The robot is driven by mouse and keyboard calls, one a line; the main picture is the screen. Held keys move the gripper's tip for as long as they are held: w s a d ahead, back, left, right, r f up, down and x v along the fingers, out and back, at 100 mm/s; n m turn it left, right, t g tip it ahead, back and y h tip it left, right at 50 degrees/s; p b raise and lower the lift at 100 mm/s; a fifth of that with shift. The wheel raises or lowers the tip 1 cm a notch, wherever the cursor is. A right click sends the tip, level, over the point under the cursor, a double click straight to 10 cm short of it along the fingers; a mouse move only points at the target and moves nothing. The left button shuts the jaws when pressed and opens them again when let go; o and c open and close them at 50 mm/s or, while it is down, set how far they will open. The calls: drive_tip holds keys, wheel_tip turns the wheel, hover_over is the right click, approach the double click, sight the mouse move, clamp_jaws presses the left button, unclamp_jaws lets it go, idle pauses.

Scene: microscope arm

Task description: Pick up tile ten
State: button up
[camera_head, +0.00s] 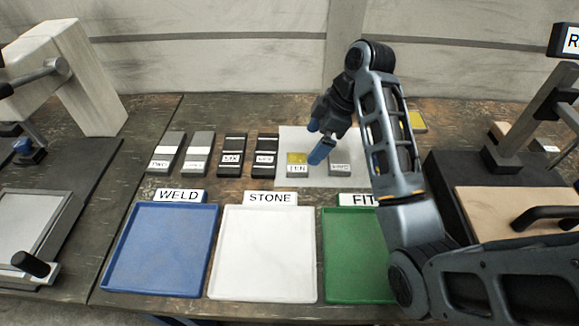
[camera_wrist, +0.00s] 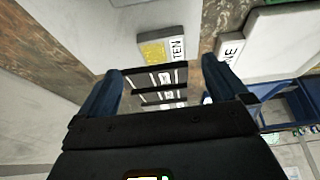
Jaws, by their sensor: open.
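Tile ten (camera_head: 298,159) is a small block with a yellow top and a white TEN label. It lies on a pale sheet (camera_head: 288,137) behind the trays. My gripper (camera_head: 317,139), with blue fingers, is open and empty, tilted, just right of tile ten and seemingly above it. In the wrist view, tile ten (camera_wrist: 155,50) lies beyond the fingertips, roughly centred between them, its label to the right. The gripper (camera_wrist: 160,69) is spread wide there, with dark tiles (camera_wrist: 158,79) showing in the gap.
A grey tile (camera_head: 340,171) lies right of tile ten; dark tiles (camera_head: 232,155) and grey tiles (camera_head: 166,153) lie left. Blue (camera_head: 160,250), white (camera_head: 263,254) and green (camera_head: 345,254) trays stand in front. Fixtures flank both sides.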

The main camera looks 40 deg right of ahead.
sight(297, 161)
drive_tip(key=shift+a+b+x, duration=0.2)
drive_tip(key=shift+b+x, duration=0.1)
drive_tip(key=shift+x, duration=0.65)
drive_tip(key=shift+p+x, duration=0.45)
drive_tip(key=shift+x, duration=2.35)
drive_tip(key=shift+w+a+r, duration=0.1)
drive_tip(key=shift+a, duration=0.1)
drive_tip(key=c, duration=1.5)
drive_tip(key=shift+c, duration=0.3)
drive_tip(key=shift+r, duration=0.1)
